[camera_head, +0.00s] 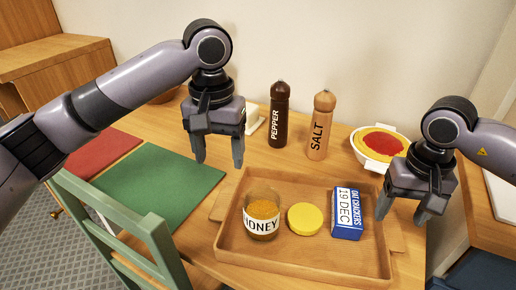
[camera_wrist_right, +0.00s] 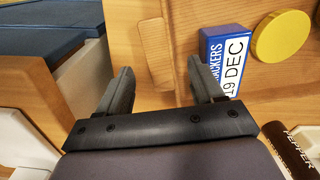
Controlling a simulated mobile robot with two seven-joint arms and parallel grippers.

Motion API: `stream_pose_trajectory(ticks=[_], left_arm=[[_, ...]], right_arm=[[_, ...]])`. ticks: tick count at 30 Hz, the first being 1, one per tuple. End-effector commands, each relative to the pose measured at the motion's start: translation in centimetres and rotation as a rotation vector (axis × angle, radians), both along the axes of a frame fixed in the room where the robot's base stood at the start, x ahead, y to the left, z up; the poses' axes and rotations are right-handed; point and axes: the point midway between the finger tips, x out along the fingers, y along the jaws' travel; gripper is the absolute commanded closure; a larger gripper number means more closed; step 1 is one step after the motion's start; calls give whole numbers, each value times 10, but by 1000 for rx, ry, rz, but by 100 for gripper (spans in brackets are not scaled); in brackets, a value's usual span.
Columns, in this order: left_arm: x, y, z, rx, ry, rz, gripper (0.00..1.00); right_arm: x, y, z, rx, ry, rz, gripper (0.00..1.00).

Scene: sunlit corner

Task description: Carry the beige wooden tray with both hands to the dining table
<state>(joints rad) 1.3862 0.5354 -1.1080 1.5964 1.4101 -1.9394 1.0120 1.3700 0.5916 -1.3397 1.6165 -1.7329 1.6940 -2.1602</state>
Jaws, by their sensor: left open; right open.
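The beige wooden tray (camera_head: 300,268) lies flat on a wooden table. It holds a honey jar (camera_head: 262,216), a yellow disc (camera_head: 305,219) and a blue-and-white oat crackers box (camera_head: 346,214). My left gripper (camera_head: 218,162) is open and empty, above the table behind the tray's left handle (camera_head: 221,203). My right gripper (camera_head: 401,220) is open, fingers pointing down near the tray's right handle. In the right wrist view, that handle (camera_wrist_right: 155,50) shows between the spread fingers (camera_wrist_right: 160,64), and the crackers box (camera_wrist_right: 226,60) is beside one finger. I cannot tell whether the fingers touch the tray.
Pepper (camera_head: 279,115) and salt (camera_head: 320,125) mills and a white dish with red and yellow contents (camera_head: 381,143) stand behind the tray. Green (camera_head: 150,185) and red (camera_head: 102,152) mats lie to the left. A green chair (camera_head: 120,245) stands at the front left.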

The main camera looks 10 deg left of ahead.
Motion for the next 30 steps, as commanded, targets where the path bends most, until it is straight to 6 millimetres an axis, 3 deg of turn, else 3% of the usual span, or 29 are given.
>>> stream_pose_trajectory(ticks=[6, 12, 30], left_arm=[[0, 0, -1, 0, 0, 0, 33], [0, 0, -1, 0, 0, 0, 33], [0, 0, 2, 0, 0, 0, 33]], right_arm=[[0, 0, 47, 0, -4, 1, 33], [0, 0, 71, 0, -1, 1, 33], [0, 0, 79, 0, 0, 1, 33]])
